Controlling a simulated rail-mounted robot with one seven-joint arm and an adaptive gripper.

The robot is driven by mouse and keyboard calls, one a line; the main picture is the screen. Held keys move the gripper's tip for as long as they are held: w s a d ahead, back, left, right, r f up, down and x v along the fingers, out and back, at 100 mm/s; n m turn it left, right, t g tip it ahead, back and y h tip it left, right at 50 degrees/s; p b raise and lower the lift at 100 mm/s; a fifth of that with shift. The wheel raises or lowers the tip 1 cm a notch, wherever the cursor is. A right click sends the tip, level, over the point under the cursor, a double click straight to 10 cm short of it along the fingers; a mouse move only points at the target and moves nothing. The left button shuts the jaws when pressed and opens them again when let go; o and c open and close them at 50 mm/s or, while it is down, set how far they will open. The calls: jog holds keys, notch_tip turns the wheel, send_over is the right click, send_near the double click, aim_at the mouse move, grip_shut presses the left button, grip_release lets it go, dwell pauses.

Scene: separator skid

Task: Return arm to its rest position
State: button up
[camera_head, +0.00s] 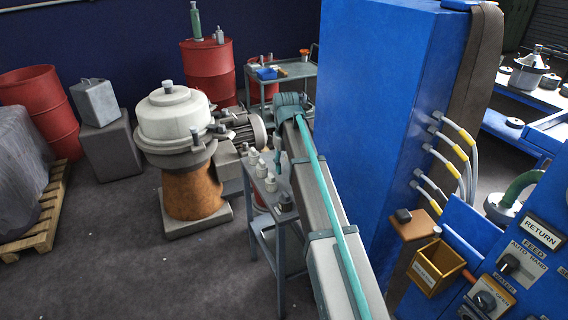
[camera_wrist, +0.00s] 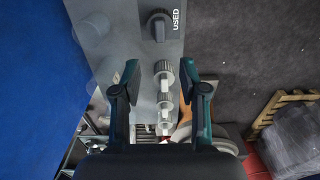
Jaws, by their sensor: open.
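My arm (camera_head: 325,205) reaches from the bottom of the head view to the back, past the left side of the blue cabinet. It bends down at a teal joint over a narrow grey stand (camera_head: 262,222). My gripper (camera_wrist: 159,72) shows in the wrist view with its two dark fingers spread wide apart and nothing held between them. Below it is the stand's grey top (camera_wrist: 140,50), with a row of white-capped pieces (camera_wrist: 163,72) and a dark knobbed piece (camera_wrist: 158,27) next to the word USED. How high the fingers are above these pieces I cannot tell.
The tall blue cabinet (camera_head: 375,110) stands close to the right of my arm. The separator (camera_head: 180,130) on its rusty base is left of the stand. A control panel (camera_head: 520,265) and a yellow bin (camera_head: 435,268) are at the lower right.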

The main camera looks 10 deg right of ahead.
send_near(290, 207)
jog(key=s+a+f, duration=0.1)
jog(key=s+f, duration=0.4)
jog(key=s+f+m, duration=0.2)
jog(key=s+f, duration=0.7)
jog(key=f, duration=0.2)
jog(key=s+f+g, duration=0.2)
jog(key=s+f, duration=0.6)
jog(key=s, duration=0.5)
jog(key=s+f+g, duration=0.2)
jog(key=s+f, duration=0.7)
jog(key=s, duration=0.4)
jog(key=s+f+g, duration=0.2)
jog(key=s+f, duration=0.7)
jog(key=s, duration=0.4)
jog(key=shift+s+m+g, duration=0.15)
jog(key=shift+m+g, duration=0.25)
jog(key=shift+o, duration=0.3)
jog(key=shift+a, duration=0.1)
